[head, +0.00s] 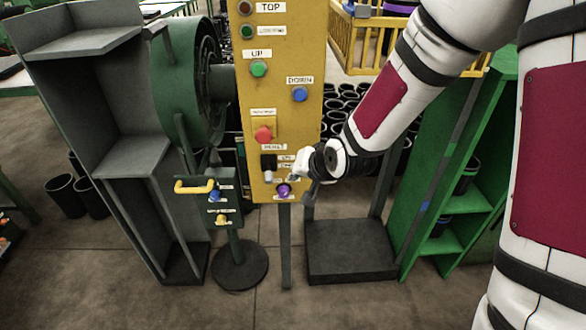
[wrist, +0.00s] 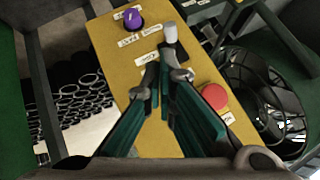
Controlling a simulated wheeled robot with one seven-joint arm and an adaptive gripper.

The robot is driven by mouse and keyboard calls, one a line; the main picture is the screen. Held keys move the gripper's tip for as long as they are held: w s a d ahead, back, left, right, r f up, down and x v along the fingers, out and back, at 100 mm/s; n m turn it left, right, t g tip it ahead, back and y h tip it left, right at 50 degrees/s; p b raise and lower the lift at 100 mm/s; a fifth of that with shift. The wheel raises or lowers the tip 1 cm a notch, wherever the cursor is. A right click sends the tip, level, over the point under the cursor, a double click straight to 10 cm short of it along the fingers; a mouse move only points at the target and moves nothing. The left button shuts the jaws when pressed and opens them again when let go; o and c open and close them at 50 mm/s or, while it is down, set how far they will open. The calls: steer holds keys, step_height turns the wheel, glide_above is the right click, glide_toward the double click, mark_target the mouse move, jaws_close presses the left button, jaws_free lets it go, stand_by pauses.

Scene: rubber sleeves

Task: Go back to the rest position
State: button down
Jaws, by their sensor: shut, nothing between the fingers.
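My gripper (head: 297,172) is at the lower right part of the yellow control panel (head: 300,130), close in front of it. In the wrist view its two fingers (wrist: 164,72) come together at the tips over the panel, with nothing between them. A black switch (head: 268,162) and a purple button (head: 284,190) are close to the fingers. The purple button also shows in the wrist view (wrist: 133,18), beyond the fingertips. A red button (wrist: 214,96) is right of the fingers. I cannot tell whether the fingertips touch the panel. My arm reaches in from the upper right.
A green button (head: 258,69) and a blue button (head: 300,95) are higher on the panel. A green fan-like machine (head: 185,80) and a grey shelf (head: 135,160) stand left. A green shelf rack (head: 440,240) stands right. Bare floor (head: 330,305) lies in front.

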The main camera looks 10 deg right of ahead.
steer(key=shift+d, duration=0.1)
stand_by(0.4)
steer(key=s+d+r+n+g+h, duration=0.1)
steer(key=s+d+r+h, duration=0.1)
steer(key=s+d+r, duration=0.35)
steer(key=s+d+r+n+h, duration=0.1)
steer(key=s+d+r+h, duration=0.15)
steer(key=s+r, duration=0.5)
steer(key=s+d+r+g, duration=0.1)
steer(key=s+d+r, duration=0.1)
steer(key=s, duration=0.6)
steer(key=s+d+r+n+g, duration=0.1)
steer(key=s+d+r, duration=0.1)
steer(key=s+r, duration=0.3)
steer(key=s+y, duration=0.1)
steer(key=s, duration=0.2)
